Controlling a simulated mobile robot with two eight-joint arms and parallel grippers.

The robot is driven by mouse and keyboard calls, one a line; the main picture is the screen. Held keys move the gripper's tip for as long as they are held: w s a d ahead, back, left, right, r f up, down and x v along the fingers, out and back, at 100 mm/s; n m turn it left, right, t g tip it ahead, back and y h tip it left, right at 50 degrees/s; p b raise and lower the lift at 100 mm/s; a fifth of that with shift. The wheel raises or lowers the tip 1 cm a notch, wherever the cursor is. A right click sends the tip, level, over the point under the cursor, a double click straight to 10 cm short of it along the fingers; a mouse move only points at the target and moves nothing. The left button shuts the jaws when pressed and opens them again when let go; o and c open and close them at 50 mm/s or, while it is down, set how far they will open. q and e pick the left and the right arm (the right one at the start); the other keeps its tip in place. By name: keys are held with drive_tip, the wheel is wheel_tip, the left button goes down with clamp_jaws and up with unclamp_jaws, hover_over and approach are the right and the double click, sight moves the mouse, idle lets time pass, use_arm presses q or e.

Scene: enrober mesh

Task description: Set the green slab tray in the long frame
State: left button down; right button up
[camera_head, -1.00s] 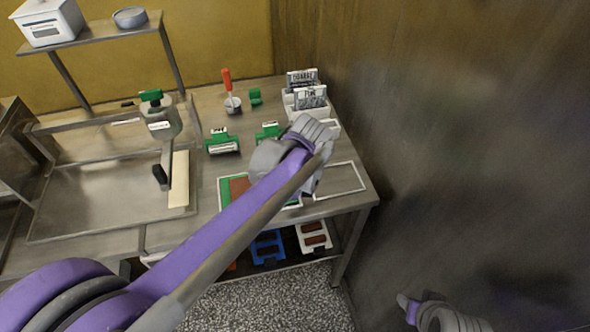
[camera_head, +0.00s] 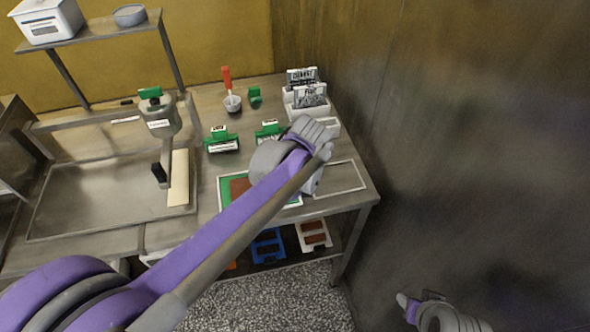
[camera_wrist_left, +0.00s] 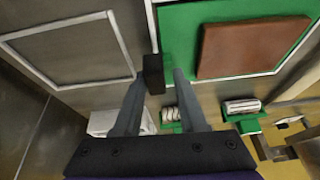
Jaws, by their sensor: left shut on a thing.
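The green slab tray (camera_head: 226,191) with a brown slab lies flat on the table, partly hidden by my left arm in the head view. In the left wrist view the tray (camera_wrist_left: 180,38) lies inside a white outlined frame (camera_wrist_left: 228,79); I cannot tell whether it rests fully down. My left gripper (camera_wrist_left: 154,78) is shut on a dark block (camera_wrist_left: 153,72) at the tray's edge, which looks like its handle. In the head view its fingers are hidden behind the wrist.
An empty white frame (camera_head: 342,178) is to the right of the tray. Green-handled tools (camera_head: 221,141) and a card holder (camera_head: 306,101) stand behind. Blue (camera_head: 267,248) and white (camera_head: 313,236) trays sit on the lower shelf. A wall (camera_head: 470,150) closes the right side.

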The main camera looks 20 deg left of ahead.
use_arm(q)
drive_tip(key=shift+f, duration=0.15)
use_arm(e)
drive_tip(key=shift+f, duration=0.1)
use_arm(q)
drive_tip(key=shift+c, duration=2)
unclamp_jaws()
drive_tip(key=v, duration=1)
drive_tip(key=shift+r+p, duration=0.4)
drive_tip(key=shift+p, duration=0.05)
use_arm(e)
drive_tip(key=shift+w+r, duration=0.1)
drive_tip(key=shift+r, duration=0.45)
